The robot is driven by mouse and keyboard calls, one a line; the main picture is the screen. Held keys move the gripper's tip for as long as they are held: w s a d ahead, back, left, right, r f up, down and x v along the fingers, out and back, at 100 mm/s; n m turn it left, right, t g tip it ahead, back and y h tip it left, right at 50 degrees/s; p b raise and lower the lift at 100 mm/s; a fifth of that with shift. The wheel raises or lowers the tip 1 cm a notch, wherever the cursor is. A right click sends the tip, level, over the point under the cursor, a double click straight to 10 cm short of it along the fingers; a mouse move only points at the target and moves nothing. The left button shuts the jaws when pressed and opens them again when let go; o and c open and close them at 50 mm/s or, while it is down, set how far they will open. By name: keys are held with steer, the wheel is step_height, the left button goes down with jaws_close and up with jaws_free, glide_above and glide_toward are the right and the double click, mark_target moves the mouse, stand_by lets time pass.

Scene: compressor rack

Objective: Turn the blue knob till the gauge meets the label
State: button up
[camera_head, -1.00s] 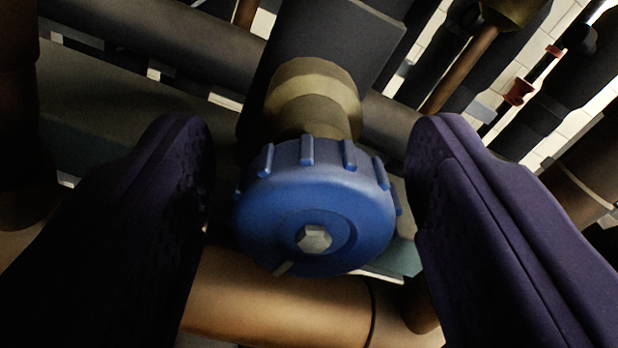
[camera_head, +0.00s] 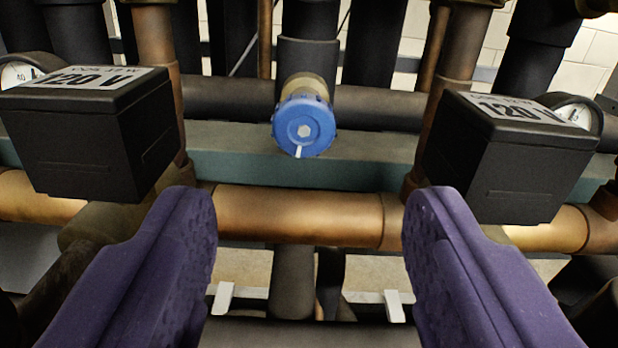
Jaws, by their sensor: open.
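The blue knob (camera_head: 304,126) is round and ribbed, with a grey hex nut at its centre and a white mark pointing down. It sits on a brass stem in front of a dark pipe, at the upper middle of the view. My gripper (camera_head: 310,225) is open and empty, its purple fingers wide apart, below and short of the knob and not touching it. Two round white gauges show partly, one at the left edge (camera_head: 20,74) and one at the right (camera_head: 576,114). Their readings are too small to tell. No gauge label can be made out.
A black box marked 120 V (camera_head: 92,130) stands left of the knob, and another (camera_head: 508,155) stands right of it. A copper pipe (camera_head: 300,215) crosses below the knob, with a teal beam (camera_head: 235,160) behind it. The space between the boxes is open.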

mark_target(303, 129)
steer(key=w, duration=0.7)
steer(key=shift+w+a+f, duration=0.1)
steer(key=shift+w+a, duration=0.2)
steer(key=shift+w, duration=0.05)
steer(key=c, duration=1)
